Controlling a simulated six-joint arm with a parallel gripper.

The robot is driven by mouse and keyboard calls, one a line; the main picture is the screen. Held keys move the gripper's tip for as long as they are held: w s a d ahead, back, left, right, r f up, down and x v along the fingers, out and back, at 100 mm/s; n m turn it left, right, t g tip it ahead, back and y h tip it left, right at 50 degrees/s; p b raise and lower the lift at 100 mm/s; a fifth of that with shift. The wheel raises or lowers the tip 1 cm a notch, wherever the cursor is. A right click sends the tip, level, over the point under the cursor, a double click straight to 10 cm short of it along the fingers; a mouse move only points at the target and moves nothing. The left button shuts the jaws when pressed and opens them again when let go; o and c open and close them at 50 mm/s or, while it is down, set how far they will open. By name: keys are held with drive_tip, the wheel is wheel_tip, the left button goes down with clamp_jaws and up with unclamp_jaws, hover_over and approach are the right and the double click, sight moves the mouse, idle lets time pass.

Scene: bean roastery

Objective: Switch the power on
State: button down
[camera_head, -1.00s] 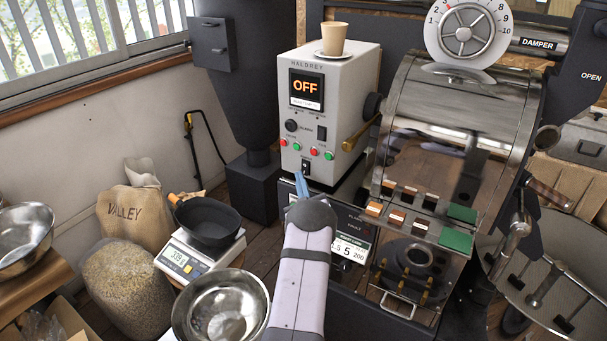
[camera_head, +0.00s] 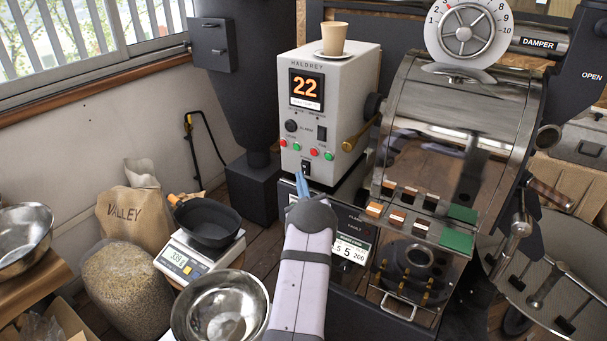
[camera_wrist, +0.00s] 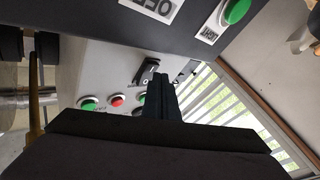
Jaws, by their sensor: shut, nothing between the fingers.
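The roaster's pale grey control box (camera_head: 345,105) stands in the middle of the head view. Its display (camera_head: 306,90) reads an orange "22". A black rocker switch (camera_head: 306,167) sits low on its front panel; it also shows in the wrist view (camera_wrist: 147,72). My gripper (camera_head: 301,184) is shut and empty, its blue fingertips just below that switch. In the wrist view my dark fingers (camera_wrist: 162,82) end right beside the switch; I cannot tell whether they touch it. The switch's exact tilt is too small to read.
Red and green buttons (camera_head: 314,152) line the panel above the switch, with a black knob (camera_head: 291,125) higher up. A paper cup (camera_head: 333,39) stands on top of the box. The glossy roaster drum (camera_head: 455,115) is close on the right. A scale with a black pan (camera_head: 207,222) stands left.

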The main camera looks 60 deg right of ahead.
drive_tip(key=shift+a, duration=0.65)
drive_tip(key=shift+a+r+p, duration=0.2)
drive_tip(key=shift+a+p, duration=0.35)
drive_tip(key=shift+a, duration=0.7)
drive_tip(key=shift+a+r+p, duration=0.15)
drive_tip(key=shift+a+p, duration=0.35)
drive_tip(key=shift+a, duration=0.75)
